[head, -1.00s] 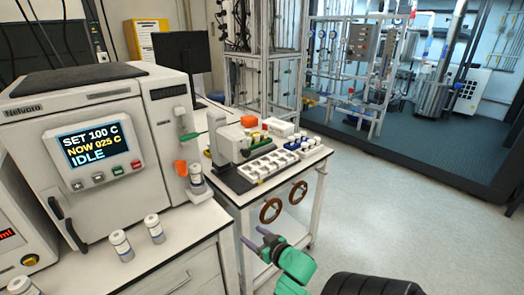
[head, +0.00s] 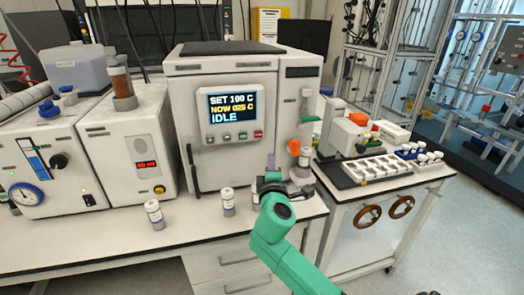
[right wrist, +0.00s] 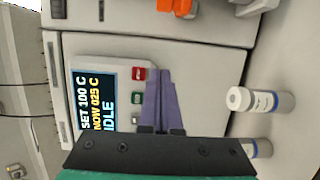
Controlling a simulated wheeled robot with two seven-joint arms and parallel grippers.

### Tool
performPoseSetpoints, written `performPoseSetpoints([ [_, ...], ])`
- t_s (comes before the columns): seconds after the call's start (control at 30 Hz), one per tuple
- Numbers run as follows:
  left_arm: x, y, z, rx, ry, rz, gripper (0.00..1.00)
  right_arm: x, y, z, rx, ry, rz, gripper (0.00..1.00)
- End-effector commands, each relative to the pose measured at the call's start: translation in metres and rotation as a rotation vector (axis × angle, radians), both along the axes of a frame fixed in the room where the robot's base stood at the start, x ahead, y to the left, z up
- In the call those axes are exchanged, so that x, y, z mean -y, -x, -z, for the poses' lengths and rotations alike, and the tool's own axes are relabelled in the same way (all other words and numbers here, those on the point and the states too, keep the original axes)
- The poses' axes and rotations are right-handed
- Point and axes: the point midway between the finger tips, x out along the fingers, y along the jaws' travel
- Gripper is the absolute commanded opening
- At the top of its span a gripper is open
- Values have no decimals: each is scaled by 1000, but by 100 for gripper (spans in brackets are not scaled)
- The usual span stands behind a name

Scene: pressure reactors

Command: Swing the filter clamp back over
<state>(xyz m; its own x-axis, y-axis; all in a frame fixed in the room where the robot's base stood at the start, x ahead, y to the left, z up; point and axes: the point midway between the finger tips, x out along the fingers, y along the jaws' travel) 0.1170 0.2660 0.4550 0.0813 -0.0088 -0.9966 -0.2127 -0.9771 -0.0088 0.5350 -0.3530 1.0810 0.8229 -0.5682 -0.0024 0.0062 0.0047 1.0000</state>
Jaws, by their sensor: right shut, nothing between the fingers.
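An orange part (head: 294,146) sits on a grey fixture at the right side of the oven-like unit, above a capped vial (head: 304,157); I cannot tell for sure that it is the filter clamp. My left gripper is not in view.
The unit's display (head: 232,112) reads SET 100 C, NOW 025 C, IDLE. Two capped vials, one left (head: 154,214) and one nearer the gripper (head: 228,201), stand on the bench front. A cart (head: 375,240) with a white rack (head: 375,170) stands at the right.

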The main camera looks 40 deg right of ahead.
Motion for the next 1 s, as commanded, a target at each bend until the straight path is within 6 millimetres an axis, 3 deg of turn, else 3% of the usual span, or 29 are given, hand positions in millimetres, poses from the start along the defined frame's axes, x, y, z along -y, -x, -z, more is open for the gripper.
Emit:
performPoseSetpoints([
  [0.17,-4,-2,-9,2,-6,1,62,13,-16,-5,-4,13,9,0],
  [0.57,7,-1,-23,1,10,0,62,60,-82,-4,-3,9,9,0],
  [0.73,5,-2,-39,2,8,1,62,75,-57,-4,-6,7,7,0],
  [1.0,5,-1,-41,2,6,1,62,82,-47,-1,-3,6,6,0],
])
